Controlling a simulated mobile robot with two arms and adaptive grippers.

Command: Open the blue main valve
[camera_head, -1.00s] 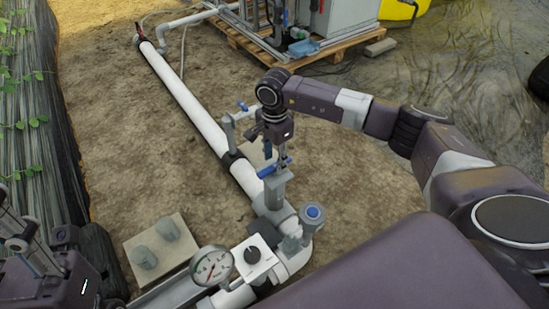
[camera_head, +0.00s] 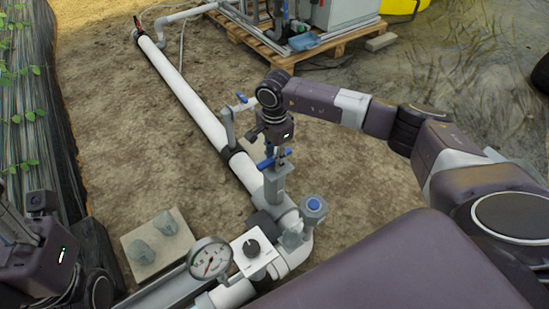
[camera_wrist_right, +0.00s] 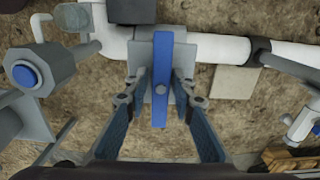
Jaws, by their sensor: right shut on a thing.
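The blue main valve handle (camera_head: 266,163) sits on a grey valve body (camera_head: 275,184) on the white pipe. In the right wrist view the blue handle (camera_wrist_right: 162,62) is a flat bar lying crosswise to the pipe. My right gripper (camera_head: 279,157) reaches down onto it from above. In the wrist view its two fingers (camera_wrist_right: 160,88) stand on either side of the bar, shut on it. My left gripper (camera_head: 15,225) is at the left edge, away from the valve; its fingertips are not clear.
A pressure gauge (camera_head: 210,258), a white box with a black knob (camera_head: 252,248) and a blue-capped grey fitting (camera_head: 313,207) stand close to the valve. A smaller blue-handled valve (camera_head: 241,98) is just beyond. The soil to the right of the pipe is mostly clear.

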